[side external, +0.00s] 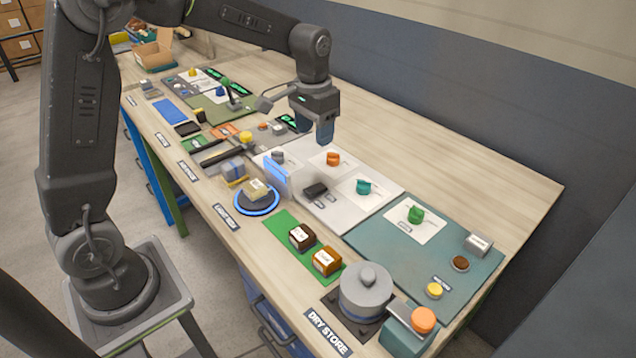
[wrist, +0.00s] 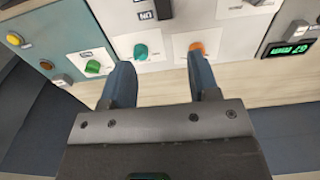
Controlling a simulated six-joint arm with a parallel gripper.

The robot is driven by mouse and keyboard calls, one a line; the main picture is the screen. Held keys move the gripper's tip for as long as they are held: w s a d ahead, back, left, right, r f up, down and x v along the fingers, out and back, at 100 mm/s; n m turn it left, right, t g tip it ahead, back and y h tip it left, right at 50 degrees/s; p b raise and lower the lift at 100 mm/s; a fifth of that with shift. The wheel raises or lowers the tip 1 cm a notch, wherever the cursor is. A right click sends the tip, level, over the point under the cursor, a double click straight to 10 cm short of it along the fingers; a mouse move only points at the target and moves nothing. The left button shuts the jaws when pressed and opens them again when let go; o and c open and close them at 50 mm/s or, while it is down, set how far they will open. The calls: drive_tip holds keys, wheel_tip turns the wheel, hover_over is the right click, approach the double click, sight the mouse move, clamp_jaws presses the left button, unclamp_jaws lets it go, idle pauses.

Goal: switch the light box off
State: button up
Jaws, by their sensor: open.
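No label naming the light box is clearly readable, so I cannot tell which fitting is its switch. An orange knob (side external: 333,158) and a teal knob (side external: 363,186) sit on white plates of a pale panel (side external: 385,191). They also show in the wrist view, orange (wrist: 197,47) and teal (wrist: 141,51). A black switch (side external: 315,190) is on the same panel. A green knob (side external: 415,214) is on the teal panel (side external: 462,252) to the right. My gripper (side external: 325,135) is open and empty above the panel's back edge; in the wrist view its fingertips (wrist: 164,70) are apart.
The bench behind the panels is bare.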

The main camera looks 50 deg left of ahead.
sight(318, 187)
drive_tip(key=f, duration=0.5)
drive_tip(key=w+f, duration=0.1)
drive_tip(key=f, duration=0.9)
drive_tip(key=shift+w+a+f, duration=0.2)
drive_tip(key=shift+a+f, duration=0.05)
drive_tip(key=shift+f, duration=0.05)
